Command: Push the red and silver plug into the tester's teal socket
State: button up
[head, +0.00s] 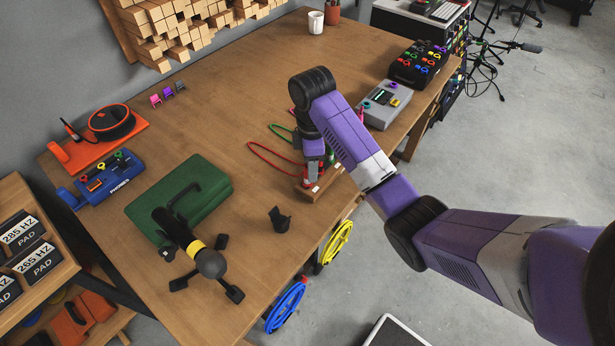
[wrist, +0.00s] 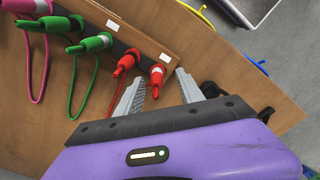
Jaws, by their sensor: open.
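In the wrist view, two red plugs stand in a wooden strip (wrist: 112,42). The right one (wrist: 157,76) lies between the fingers of my open gripper (wrist: 160,80); the other red plug (wrist: 125,64) is just left of the left finger. I cannot tell which has silver parts, or whether the fingers touch either. In the head view my gripper (head: 313,165) is over the strip at the table's front edge, its fingertips mostly hidden. A grey box with a small screen (head: 384,104), which looks like the tester, stands to the right.
Green plugs (wrist: 91,44) and pink plugs share the strip, with looped cables. A green case (head: 180,200), a black tripod stand (head: 209,262) and a blue box (head: 108,178) are at left. A black socket box (head: 418,64) stands behind the tester.

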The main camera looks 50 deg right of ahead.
jog(key=shift+w+f+p, duration=0.2)
jog(key=shift+w+f, duration=0.05)
jog(key=shift+f, duration=1.05)
jog(key=shift+w+f+p, duration=0.15)
jog(key=shift+w+f, duration=0.1)
jog(key=shift+f, duration=1)
jog(key=shift+c, duration=0.5)
grip_shut()
